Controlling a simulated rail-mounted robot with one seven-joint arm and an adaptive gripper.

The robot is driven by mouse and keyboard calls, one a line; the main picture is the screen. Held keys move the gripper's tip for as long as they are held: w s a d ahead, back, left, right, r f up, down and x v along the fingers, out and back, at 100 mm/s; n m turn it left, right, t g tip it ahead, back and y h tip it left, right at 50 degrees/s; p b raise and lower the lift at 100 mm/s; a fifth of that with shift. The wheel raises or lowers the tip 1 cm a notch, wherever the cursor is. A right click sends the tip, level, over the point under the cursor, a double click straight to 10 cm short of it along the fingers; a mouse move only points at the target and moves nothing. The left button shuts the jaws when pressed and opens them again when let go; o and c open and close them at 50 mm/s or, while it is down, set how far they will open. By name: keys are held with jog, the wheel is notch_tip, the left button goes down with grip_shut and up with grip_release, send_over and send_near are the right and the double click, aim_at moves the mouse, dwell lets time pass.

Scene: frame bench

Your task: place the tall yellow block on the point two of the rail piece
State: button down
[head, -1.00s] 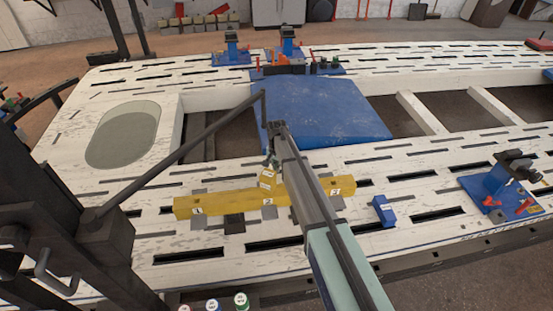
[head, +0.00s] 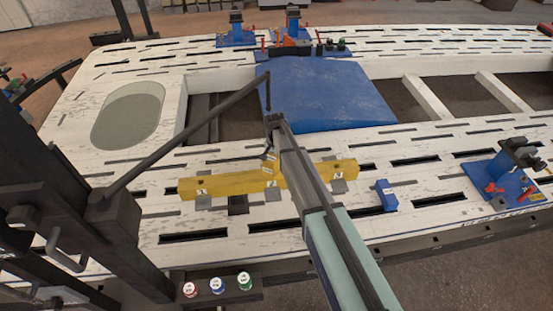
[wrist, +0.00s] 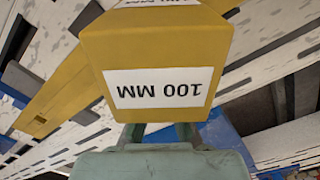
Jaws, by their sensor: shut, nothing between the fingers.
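The yellow rail piece (head: 225,184) lies on the near side of the white frame, with numbered labels along its front. The tall yellow block (wrist: 155,45) fills the upper middle of the wrist view, with an upside-down "100 MM" label facing the camera. In the head view it is at the rail's middle, by the label two, partly hidden by my arm. Whether its base touches the rail is hidden. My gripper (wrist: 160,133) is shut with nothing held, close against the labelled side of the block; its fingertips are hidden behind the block.
A blue block (head: 385,195) stands right of the rail. A blue clamp fixture (head: 503,180) is farther right. A blue panel (head: 325,95) lies behind the rail. Red, blue and green buttons (head: 217,285) are at the front. Slots and openings cut the white frame (head: 440,190).

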jog(key=shift+s+a, duration=0.15)
jog(key=shift+s, duration=0.2)
jog(key=shift+w, duration=0.15)
